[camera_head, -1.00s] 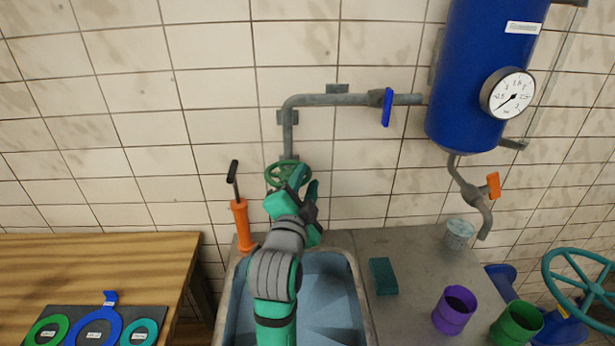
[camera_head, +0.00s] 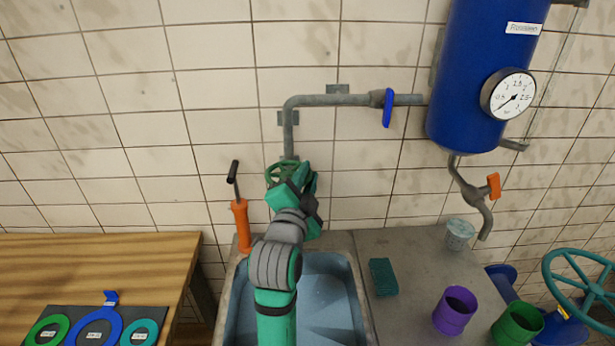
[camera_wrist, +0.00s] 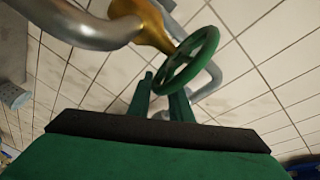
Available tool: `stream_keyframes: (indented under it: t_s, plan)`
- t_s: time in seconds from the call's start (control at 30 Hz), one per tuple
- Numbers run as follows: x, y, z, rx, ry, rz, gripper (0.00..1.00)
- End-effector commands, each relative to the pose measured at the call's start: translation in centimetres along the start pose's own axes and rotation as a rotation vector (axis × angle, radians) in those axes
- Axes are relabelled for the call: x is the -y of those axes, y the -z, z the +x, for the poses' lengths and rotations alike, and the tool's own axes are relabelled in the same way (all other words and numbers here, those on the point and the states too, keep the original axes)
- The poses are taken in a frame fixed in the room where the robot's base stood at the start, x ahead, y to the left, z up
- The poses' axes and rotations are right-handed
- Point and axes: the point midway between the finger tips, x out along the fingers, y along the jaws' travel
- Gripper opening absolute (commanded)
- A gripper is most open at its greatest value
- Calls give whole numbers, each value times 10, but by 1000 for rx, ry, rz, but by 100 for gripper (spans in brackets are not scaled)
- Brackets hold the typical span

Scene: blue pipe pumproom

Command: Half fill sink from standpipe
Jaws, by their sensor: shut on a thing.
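The standpipe (camera_head: 289,125) is a grey pipe that runs down the tiled wall to a green handwheel (camera_head: 282,172) above the sink. My gripper (camera_head: 304,182) is at the wheel's right side, and my arm hides part of the wheel. In the wrist view the green wheel (camera_wrist: 190,60) sits at the tips of my gripper's fingers (camera_wrist: 163,90), which are shut on its rim. A brass fitting (camera_wrist: 145,20) joins the wheel to the pipe. The sink (camera_head: 325,295) is a blue-grey basin below; its surface inside looks bluish, and my arm covers its left part.
A blue tank with a gauge (camera_head: 507,95) hangs at the right. An orange hand pump (camera_head: 241,225) stands left of the sink. A green sponge (camera_head: 383,277), purple cup (camera_head: 455,310) and green cup (camera_head: 517,324) are on the right counter. A wooden table (camera_head: 90,265) is at left.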

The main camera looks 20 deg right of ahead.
Motion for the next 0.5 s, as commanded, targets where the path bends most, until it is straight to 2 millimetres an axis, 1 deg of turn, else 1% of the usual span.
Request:
stream_keyframes:
  t_s: [0.03,0.27,0.5]
  plan:
    - [-7,-3,1,-3,-23,-6,0]
    - [-7,-5,-4,-88,-83,-8,0]
    - [-7,-8,-11,-217,-171,-11,0]
